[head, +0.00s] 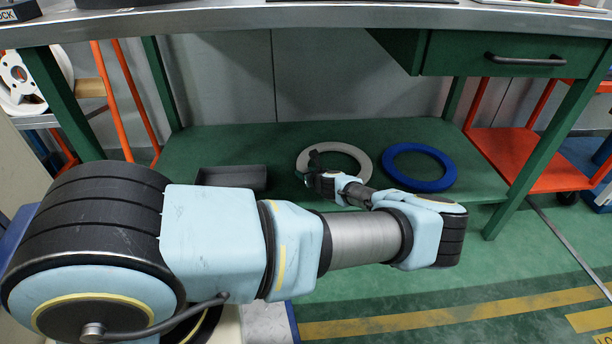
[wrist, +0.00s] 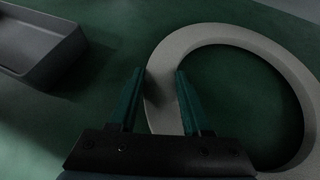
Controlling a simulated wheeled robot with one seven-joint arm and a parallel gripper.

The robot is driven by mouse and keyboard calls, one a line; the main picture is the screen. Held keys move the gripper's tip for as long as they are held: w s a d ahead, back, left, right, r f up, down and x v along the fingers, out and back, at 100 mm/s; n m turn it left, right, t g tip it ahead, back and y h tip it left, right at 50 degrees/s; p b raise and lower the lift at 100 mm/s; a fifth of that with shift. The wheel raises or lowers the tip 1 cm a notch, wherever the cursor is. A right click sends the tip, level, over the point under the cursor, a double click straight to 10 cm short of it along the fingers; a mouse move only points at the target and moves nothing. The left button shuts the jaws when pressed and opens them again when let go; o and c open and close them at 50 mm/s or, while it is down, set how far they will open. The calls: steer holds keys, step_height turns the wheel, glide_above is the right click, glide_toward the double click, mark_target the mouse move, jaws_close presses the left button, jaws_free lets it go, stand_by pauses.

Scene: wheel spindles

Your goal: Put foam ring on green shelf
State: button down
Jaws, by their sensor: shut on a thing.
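A flat light-grey ring (head: 340,146), which I take to be the foam ring, is at the green lower shelf (head: 220,145) under the bench. It also shows in the wrist view (wrist: 230,38). My gripper (head: 312,160) reaches in over the ring's left side. In the wrist view, the two dark green fingers (wrist: 160,92) stand on either side of the ring's band and are shut on it. The ring looks flat and lies on or very close to the shelf; I cannot tell if there is a gap. Part of its near side is hidden by my gripper and wrist.
A blue ring (head: 445,181) lies on the shelf just right of the grey ring. A dark grey open tray (head: 232,178) sits to the left. The steel bench top (head: 300,18) and a drawer (head: 525,60) overhang the shelf. Green legs stand at both sides.

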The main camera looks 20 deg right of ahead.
steer(key=shift+f, duration=0.15)
steer(key=shift+c, duration=1.7)
jaws_free()
steer(key=shift+f, duration=0.1)
steer(key=shift+r, duration=0.25)
steer(key=p+v, duration=0.3)
steer(key=v, duration=0.8)
steer(key=shift+s+d, duration=0.1)
steer(key=shift+s, duration=0.4)
